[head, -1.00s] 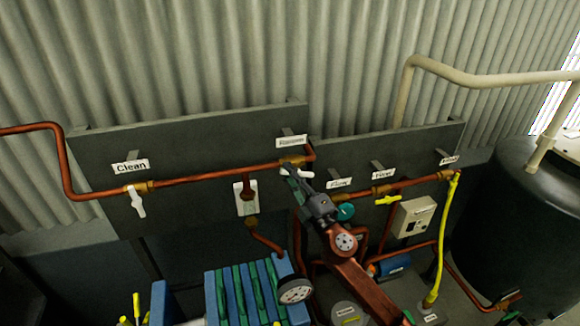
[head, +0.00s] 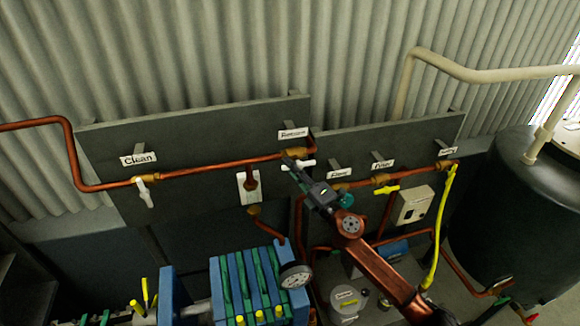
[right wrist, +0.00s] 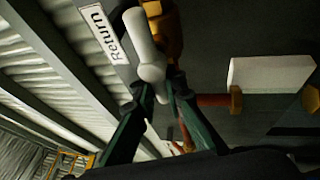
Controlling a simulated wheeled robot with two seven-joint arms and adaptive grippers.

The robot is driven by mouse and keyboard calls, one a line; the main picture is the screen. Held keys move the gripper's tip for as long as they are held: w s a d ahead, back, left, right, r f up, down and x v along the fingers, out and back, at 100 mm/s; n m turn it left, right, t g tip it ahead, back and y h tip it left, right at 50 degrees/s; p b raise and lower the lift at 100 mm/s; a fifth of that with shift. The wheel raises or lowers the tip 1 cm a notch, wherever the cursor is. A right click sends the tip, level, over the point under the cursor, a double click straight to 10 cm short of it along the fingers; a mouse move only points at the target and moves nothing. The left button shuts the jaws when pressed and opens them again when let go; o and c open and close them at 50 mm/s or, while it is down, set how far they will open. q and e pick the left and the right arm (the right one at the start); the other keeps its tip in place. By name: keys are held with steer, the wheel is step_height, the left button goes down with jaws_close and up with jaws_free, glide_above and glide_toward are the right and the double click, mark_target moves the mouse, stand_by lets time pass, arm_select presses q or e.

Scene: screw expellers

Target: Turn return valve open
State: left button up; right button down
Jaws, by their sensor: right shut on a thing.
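The return valve is a brass body (head: 297,153) on the copper pipe, below the "Return" label (head: 293,134). Its white handle (head: 304,163) lies roughly along the pipe in the head view. My right gripper (head: 289,161) reaches it from below right and is shut on the handle. The fingers hide part of the handle. My left gripper is not in view.
The clean valve's white handle (head: 144,193) hangs down at the left. A white wall box (head: 249,187) is below the pipe. A blue-green filter press (head: 250,285) is below.

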steer(key=c, duration=2)
jaws_free()
steer(key=shift+o, duration=0.2)
steer(key=v, duration=1.2)
